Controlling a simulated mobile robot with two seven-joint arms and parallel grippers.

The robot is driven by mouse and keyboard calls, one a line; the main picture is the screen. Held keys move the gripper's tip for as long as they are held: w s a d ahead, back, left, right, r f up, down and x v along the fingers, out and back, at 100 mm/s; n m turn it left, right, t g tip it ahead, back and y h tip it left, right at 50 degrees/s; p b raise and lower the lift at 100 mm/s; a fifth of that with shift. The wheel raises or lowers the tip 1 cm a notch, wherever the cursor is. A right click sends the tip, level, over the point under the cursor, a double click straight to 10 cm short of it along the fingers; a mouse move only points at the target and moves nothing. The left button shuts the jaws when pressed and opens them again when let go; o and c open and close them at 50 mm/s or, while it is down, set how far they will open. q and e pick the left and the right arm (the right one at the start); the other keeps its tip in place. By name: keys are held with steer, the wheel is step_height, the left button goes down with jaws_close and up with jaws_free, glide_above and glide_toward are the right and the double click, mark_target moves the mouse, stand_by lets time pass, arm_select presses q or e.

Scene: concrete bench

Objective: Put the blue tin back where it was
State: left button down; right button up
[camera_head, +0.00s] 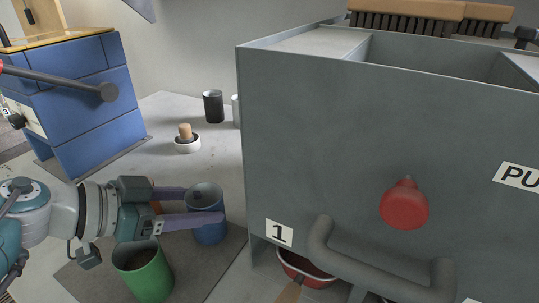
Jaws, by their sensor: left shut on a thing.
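The blue tin (209,232) is an open-topped cylinder, upright at the right edge of a dark grey mat (88,278). My left gripper (206,206) comes in from the left, its two purple fingers shut on the tin near its rim. Whether the tin's base touches the mat or is slightly above it, I cannot tell. A green tin (150,277), also open-topped, stands just in front and to the left, below my gripper. My right gripper is not in view.
A large grey cabinet (330,150) with a bar handle, red knob and label "1" fills the right side, close to the blue tin. A black canister (213,107) and a white bowl with a wooden pestle (187,143) stand behind. A blue-tiled stove (85,105) is at left.

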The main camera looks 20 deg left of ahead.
arm_select(q)
steer(key=shift+r, duration=0.1)
steer(key=shift+c, duration=0.3)
jaws_free()
